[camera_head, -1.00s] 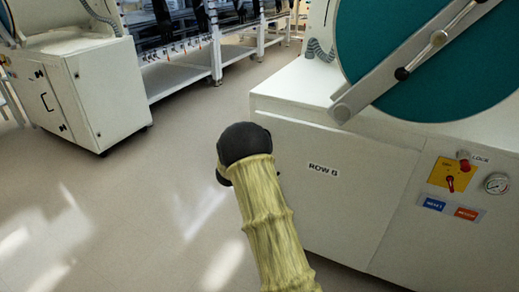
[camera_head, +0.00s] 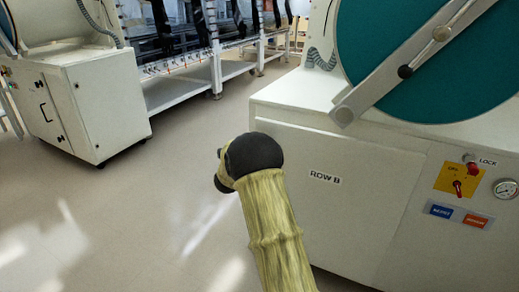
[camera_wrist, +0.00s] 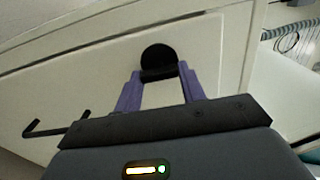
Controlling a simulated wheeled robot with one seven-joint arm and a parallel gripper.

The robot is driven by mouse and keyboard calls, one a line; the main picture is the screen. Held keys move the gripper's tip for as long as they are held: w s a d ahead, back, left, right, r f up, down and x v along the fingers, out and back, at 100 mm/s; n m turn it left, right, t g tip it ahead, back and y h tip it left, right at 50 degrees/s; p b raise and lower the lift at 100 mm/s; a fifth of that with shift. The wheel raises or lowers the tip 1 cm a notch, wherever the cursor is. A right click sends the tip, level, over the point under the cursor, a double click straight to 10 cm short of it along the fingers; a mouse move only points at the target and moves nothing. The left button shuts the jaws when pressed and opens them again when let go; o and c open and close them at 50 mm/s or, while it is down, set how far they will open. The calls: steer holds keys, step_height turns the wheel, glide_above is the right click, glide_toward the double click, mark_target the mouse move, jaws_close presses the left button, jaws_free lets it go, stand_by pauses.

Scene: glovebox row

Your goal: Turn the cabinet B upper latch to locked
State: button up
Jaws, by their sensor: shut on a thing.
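In the wrist view, the purple fingers of my gripper (camera_wrist: 160,74) are shut on a black round latch knob (camera_wrist: 158,54) on a pale cabinet door panel (camera_wrist: 90,85). The fingertips sit at both sides of its lower part. I cannot tell the latch's turn angle. The head view shows the white cabinet labelled ROW B (camera_head: 340,205) on the right. My yellow-sleeved arm stands in front of its left end. My gripper and the latch do not show in the head view.
A black bar handle (camera_wrist: 52,130) is on the same door, left of my gripper in the wrist view. A red lock knob (camera_head: 470,160), yellow switch plate (camera_head: 455,180) and gauge (camera_head: 505,188) are on the cabinet front. Another white cabinet (camera_head: 95,115) stands left, with open floor (camera_head: 120,215) between.

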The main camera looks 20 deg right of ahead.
steer(key=o, duration=1)
steer(key=p+v, duration=0.3)
steer(key=v, duration=1.4)
steer(key=shift+s+a+f, duration=0.1)
steer(key=shift+a, duration=0.05)
steer(key=shift+a, duration=0.15)
steer(key=shift+p, duration=0.3)
